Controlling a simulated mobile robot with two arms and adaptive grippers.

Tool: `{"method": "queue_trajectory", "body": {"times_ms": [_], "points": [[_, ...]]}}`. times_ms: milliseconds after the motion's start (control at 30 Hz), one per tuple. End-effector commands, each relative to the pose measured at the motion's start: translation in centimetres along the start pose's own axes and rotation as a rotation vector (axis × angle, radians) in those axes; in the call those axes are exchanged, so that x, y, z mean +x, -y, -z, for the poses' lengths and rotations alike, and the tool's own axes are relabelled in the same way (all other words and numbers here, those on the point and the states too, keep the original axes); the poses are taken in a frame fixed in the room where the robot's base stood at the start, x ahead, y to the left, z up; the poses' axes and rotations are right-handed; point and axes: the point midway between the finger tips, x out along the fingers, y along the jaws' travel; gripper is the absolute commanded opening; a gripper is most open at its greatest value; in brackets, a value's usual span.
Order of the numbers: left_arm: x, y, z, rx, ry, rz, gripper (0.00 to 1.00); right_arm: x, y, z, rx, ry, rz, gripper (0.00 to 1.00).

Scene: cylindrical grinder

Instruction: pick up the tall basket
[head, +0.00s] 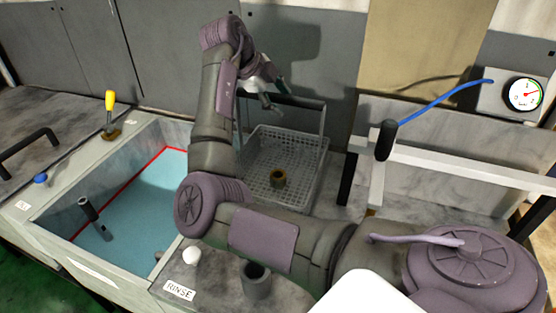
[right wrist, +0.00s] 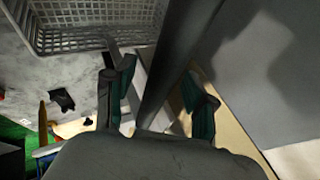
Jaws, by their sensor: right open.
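The tall basket (head: 283,150) is a grey mesh basket with a high dark handle (head: 290,101). It stands on the bench behind my right arm, which hides part of its left side. A small brown ring-shaped part (head: 278,178) shows inside it. The basket mesh (right wrist: 85,25) shows at upper left. My left gripper is out of view.
A basin (head: 150,195) with blue liquid and a red line lies left. A white rail frame (head: 430,155) and a dark handle with a blue hose (head: 386,140) stand right. A grey wall (head: 310,40) is close behind the basket. A RINSE label (head: 179,291) is in front.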

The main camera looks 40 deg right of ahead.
Motion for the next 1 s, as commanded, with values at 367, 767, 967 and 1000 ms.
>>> {"method": "queue_trajectory", "body": {"times_ms": [367, 767, 967, 1000], "points": [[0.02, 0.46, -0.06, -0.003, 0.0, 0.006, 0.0, -0.03, -0.02, -0.02, 0.0, 0.0, -0.001, 0.05], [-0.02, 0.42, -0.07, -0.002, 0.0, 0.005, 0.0, -0.22, 0.15, 0.06, 0.004, 0.001, 0.004, 0.0], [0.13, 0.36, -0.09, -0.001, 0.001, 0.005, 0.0, -0.47, 0.32, 0.12, 0.004, 0.002, 0.004, 0.0], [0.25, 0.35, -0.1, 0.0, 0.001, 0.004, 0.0, -0.71, 0.49, 0.19, 0.004, 0.002, 0.004, 0.0]]}}
